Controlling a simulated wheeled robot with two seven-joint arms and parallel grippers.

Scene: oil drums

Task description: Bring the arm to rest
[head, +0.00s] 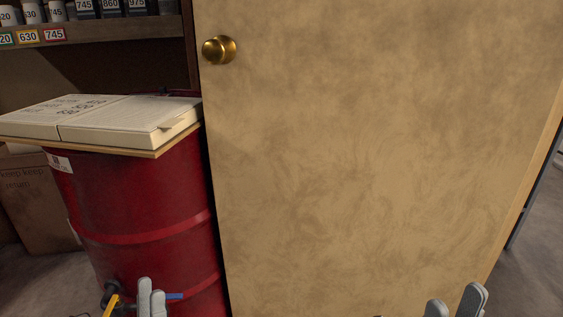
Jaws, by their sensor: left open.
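My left gripper (151,296) shows at the bottom edge, left of centre, with its grey fingertips pointing up. It is open with a narrow gap and nothing visible between the fingers. It is in front of the lower part of a red oil drum (140,200). My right gripper (455,302) shows at the bottom right, in front of the tan door panel (370,150). Its two grey fingertips stand apart and nothing shows between them. The rest of both grippers is cut off by the frame's lower edge.
A thin board (140,153) lies on the drum, with an open book (130,118) on it. A brass knob (219,49) is on the panel. A shelf (100,31) with labelled containers is at upper left. A cardboard box (38,205) stands at left. A black fitting (113,290) is low on the drum.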

